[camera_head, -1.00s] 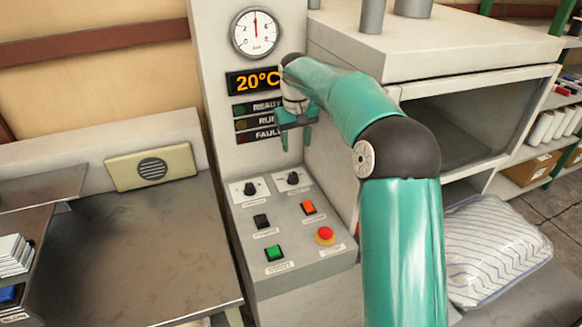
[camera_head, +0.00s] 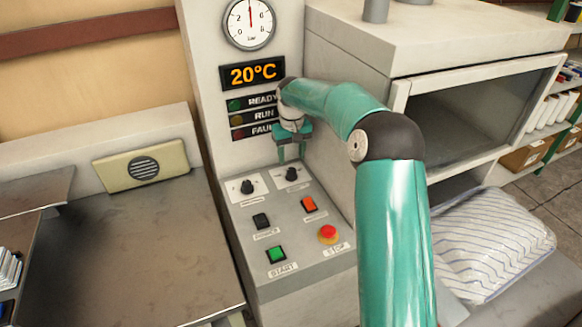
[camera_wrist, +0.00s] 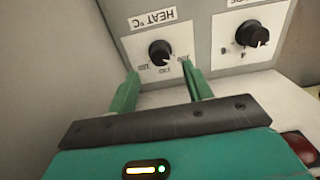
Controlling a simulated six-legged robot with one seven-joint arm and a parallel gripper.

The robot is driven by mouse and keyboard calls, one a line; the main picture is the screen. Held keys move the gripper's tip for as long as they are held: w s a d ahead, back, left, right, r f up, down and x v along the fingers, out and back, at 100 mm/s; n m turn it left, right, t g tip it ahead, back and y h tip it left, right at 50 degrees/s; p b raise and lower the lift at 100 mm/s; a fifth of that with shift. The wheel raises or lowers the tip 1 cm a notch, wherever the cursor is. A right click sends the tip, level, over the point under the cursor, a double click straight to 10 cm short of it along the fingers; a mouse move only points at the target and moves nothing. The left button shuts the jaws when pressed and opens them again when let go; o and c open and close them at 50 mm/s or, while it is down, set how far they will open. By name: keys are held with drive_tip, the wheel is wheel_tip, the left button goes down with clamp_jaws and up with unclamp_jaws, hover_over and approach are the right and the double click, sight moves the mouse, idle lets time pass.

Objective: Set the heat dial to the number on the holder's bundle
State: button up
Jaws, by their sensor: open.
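The heat dial (camera_wrist: 160,50) is a black knob on a white plate labelled HEAT °C, upside down in the wrist view. In the head view the knob (camera_head: 291,173) is the right one of two at the top of the control panel. My gripper (camera_wrist: 165,80) is open, its two green fingers apart on either side of the knob in the picture, with nothing between the tips that I can see held. In the head view my gripper (camera_head: 292,155) points down just above that knob. Whether the fingers touch it cannot be told. No holder or numbered bundle is readable in view.
A second knob (camera_wrist: 250,33) sits beside it. Below are a black switch (camera_head: 261,221), an orange switch (camera_head: 309,204), a green START button (camera_head: 276,254) and a red STOP button (camera_head: 328,234). A striped pillow bag (camera_head: 490,245) lies at right.

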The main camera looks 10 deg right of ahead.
sight(291, 170)
wheel_tip(291, 170, down, 6)
drive_tip(key=shift+w+f, duration=0.1)
drive_tip(key=c, duration=1)
